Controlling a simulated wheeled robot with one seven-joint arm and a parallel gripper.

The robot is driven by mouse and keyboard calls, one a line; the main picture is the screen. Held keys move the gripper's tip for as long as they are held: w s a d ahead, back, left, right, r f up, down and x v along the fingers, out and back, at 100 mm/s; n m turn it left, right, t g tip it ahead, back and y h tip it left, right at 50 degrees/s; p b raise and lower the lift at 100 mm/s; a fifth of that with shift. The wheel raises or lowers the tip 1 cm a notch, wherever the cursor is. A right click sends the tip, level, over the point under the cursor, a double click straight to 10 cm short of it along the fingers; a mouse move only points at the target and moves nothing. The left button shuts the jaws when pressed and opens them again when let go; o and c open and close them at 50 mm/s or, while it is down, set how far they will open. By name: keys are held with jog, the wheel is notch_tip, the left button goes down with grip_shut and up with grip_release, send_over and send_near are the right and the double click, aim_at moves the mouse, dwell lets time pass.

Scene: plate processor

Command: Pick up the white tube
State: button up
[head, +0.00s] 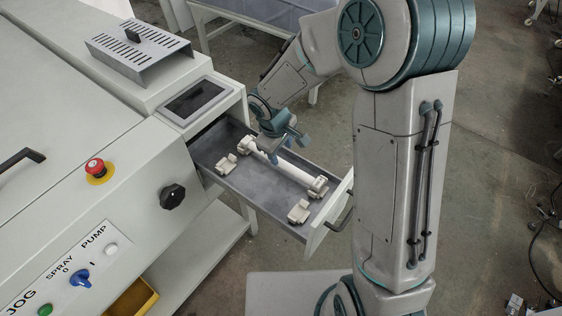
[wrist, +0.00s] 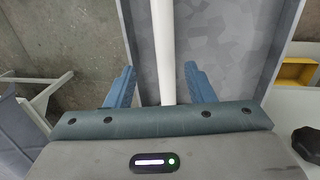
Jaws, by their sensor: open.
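The white tube (head: 280,168) lies in the open grey drawer (head: 238,178) of the machine. Its ends sit at pale holder clips. In the wrist view the tube (wrist: 163,50) runs up the picture between the two blue fingers of my gripper (wrist: 160,88). The fingers are open, one on each side of the tube, with a gap to it on both sides.
Two empty pale holders (head: 226,164) and (head: 299,211) stand in the drawer beside the tube. The drawer's front panel with a black handle (head: 342,220) is at the right. The machine panel has a red button (head: 96,167) and a black knob (head: 172,196).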

aim_at(283, 163)
jog(key=shift+s+d+f+p, duration=0.1)
jog(key=shift+d+f+p, duration=0.1)
jog(key=shift+f, duration=1.15)
jog(key=shift+d+f+p, duration=0.15)
jog(key=shift+f+p, duration=0.05)
jog(key=shift+f, duration=1.15)
grip_shut()
